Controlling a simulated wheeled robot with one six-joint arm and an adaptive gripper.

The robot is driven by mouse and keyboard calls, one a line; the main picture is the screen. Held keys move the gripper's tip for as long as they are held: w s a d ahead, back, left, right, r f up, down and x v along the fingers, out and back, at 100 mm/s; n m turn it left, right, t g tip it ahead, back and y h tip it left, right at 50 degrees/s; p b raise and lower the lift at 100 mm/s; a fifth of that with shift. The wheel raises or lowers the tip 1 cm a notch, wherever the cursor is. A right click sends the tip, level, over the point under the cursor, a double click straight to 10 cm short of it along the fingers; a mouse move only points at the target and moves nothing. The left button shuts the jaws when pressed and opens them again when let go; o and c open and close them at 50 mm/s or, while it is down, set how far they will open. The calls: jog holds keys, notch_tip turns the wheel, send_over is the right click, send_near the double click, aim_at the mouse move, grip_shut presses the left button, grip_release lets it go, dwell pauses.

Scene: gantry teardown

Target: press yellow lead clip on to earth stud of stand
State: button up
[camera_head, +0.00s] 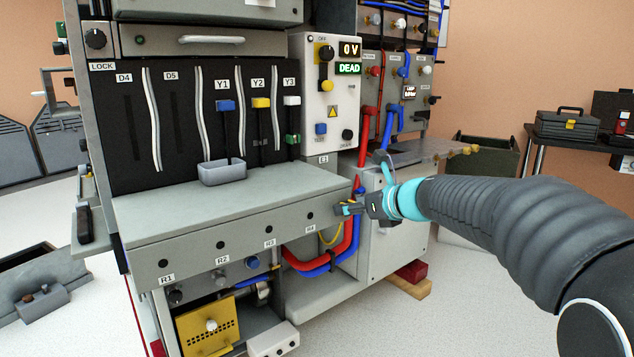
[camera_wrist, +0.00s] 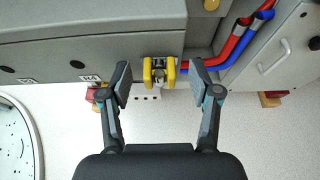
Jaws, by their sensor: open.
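The yellow lead clip (camera_wrist: 159,71) shows in the wrist view as two yellow sides with grey metal between them, at the lower edge of the grey stand (camera_wrist: 110,52). My gripper (camera_wrist: 161,80) is open, one finger on each side of the clip with gaps; neither finger visibly touches it. In the head view my gripper (camera_head: 350,208) is at the right front corner of the stand (camera_head: 230,208), and largely hides the clip. A yellow lead (camera_head: 331,236) hangs in a loop below. I cannot make out the earth stud apart from the clip's metal, nor how far the clip is seated.
Thick red and blue cables (camera_head: 322,262) run below and behind the gripper. A grey cabinet (camera_head: 393,240) stands to the right. A grey bin (camera_head: 222,172) sits on the stand's top. A yellow plate (camera_head: 206,328) is below the front. The floor in front is clear.

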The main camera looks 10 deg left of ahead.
grip_shut()
jog(key=shift+s+d, duration=0.1)
jog(key=shift+s, duration=0.05)
jog(key=shift+s+d+b, duration=0.4)
jog(key=shift+s+d, duration=1.6)
jog(key=shift+d, duration=0.15)
